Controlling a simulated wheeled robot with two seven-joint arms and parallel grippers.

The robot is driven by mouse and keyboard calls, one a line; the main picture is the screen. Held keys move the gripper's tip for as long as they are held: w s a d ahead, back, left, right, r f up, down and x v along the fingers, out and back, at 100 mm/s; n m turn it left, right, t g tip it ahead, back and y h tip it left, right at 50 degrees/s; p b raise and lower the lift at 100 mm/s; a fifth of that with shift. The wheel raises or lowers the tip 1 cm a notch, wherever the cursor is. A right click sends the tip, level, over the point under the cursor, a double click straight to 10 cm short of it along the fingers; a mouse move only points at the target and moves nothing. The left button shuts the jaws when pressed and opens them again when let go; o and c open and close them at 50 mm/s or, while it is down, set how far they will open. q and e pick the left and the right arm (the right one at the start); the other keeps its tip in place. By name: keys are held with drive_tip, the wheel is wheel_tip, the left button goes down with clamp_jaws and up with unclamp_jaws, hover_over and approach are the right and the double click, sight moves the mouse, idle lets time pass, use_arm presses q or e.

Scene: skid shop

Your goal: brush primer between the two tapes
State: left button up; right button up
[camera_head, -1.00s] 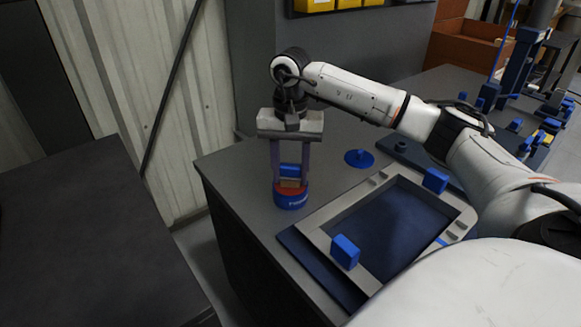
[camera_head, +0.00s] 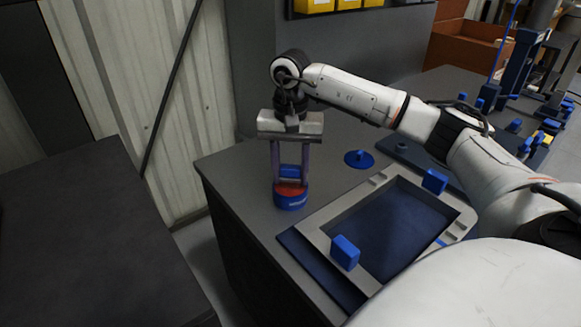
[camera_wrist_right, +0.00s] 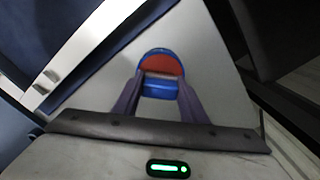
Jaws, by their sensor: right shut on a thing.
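My right gripper (camera_head: 290,180) points down over the back left corner of the bench and is shut on the blue handle of a brush (camera_head: 290,171). The brush also shows between the fingers in the right wrist view (camera_wrist_right: 159,87). Its bristles are mostly hidden. It is at the mouth of a round blue primer tin (camera_head: 291,202) with red inside, which stands upright. A grey rectangular frame (camera_head: 318,239) surrounds a dark blue panel (camera_head: 385,228), right of the tin. I cannot make out the two tapes clearly. My left gripper is not in view.
A blue lid with a knob (camera_head: 359,159) lies behind the frame. Blue blocks stand on the frame's near left (camera_head: 345,252) and far right (camera_head: 434,182). A separate dark table (camera_head: 85,235) is at left, across a gap. Blue fixtures crowd the bench's far right.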

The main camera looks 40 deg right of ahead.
sight(290, 167)
wheel_tip(290, 167, up, 7)
drive_tip(key=p, duration=0.6)
idle(0.3)
idle(0.7)
